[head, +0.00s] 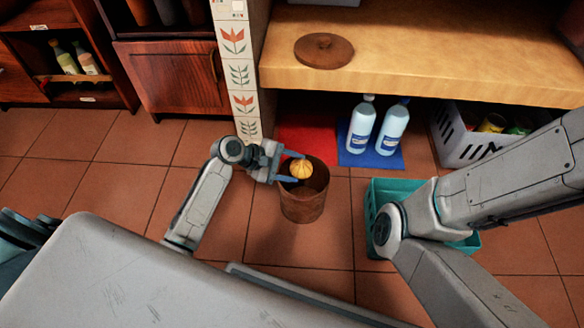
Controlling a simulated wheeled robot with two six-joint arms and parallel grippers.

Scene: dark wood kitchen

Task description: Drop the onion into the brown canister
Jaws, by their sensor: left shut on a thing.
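The onion (301,168) is a small golden-yellow bulb. My left gripper (292,167) is shut on it and holds it over the mouth of the brown canister (303,206). The canister is an open wooden cylinder that stands upright on the tiled floor. From this high angle I cannot tell exactly how far the onion is above the rim. My right gripper is not visible; only the right arm's links show at the right.
A round brown lid (323,50) lies on the wooden counter (430,65). Two blue-white bottles (361,127) stand on a blue mat (370,159) beside a red mat (305,132). A teal crate (381,190) and a white basket (455,150) are at the right. Floor left of the canister is clear.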

